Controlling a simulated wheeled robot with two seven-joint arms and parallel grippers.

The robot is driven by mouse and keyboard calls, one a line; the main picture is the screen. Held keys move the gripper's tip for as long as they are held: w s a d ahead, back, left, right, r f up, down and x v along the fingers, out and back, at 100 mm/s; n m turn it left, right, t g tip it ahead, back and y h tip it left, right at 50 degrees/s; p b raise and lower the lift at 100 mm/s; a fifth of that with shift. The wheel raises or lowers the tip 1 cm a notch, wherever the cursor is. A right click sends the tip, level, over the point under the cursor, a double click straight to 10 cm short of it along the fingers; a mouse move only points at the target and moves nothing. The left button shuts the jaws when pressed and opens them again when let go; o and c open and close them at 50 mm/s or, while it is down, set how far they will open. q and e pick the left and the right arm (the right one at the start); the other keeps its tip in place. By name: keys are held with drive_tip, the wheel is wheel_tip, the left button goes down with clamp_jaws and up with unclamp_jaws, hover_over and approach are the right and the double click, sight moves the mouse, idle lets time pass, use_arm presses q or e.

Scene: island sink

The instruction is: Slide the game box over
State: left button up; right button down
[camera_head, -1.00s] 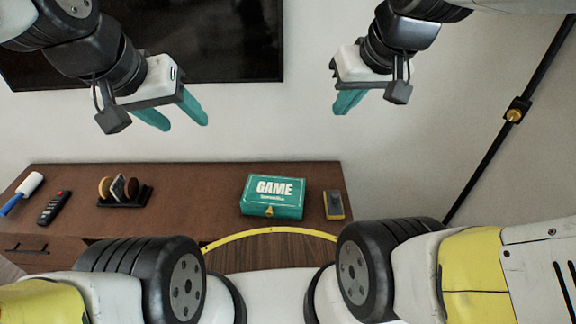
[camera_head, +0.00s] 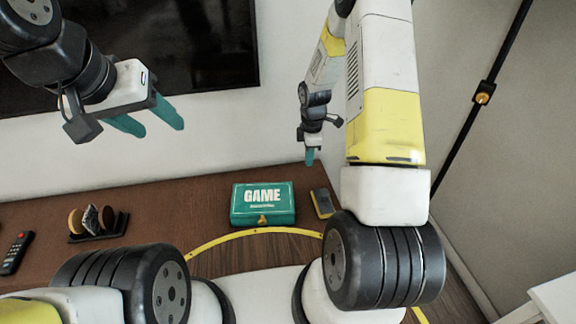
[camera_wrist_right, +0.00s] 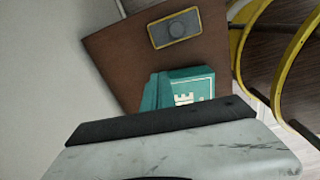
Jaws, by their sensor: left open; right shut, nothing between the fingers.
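The green game box (camera_head: 263,203) lies flat on the brown cabinet top, right of its middle, with a gold clasp on its front side. My right gripper (camera_head: 310,157) is shut and empty, pointing down behind and to the right of the box, apart from it in the head view. In the right wrist view the box (camera_wrist_right: 192,86) shows partly beyond the teal fingers (camera_wrist_right: 157,92), which hide part of it. My left gripper (camera_head: 152,120) is open and empty, high in front of the wall at the upper left.
A yellow and grey device (camera_head: 322,203) lies just right of the box; it also shows in the right wrist view (camera_wrist_right: 174,28). A coaster holder (camera_head: 98,225) and a remote (camera_head: 17,253) are at the left. The cabinet top (camera_head: 175,205) is bare left of the box.

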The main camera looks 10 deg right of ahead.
drive_tip(key=shift+n, duration=0.5)
wheel_tip(320, 180, down, 14)
drive_tip(key=shift+s+r, duration=0.1)
drive_tip(key=shift+r, duration=0.15)
drive_tip(key=a, duration=0.3)
drive_tip(key=shift+a, duration=0.5)
drive_tip(key=shift+a, duration=0.1)
drive_tip(key=a, duration=3.1)
drive_tip(key=shift+a, duration=0.25)
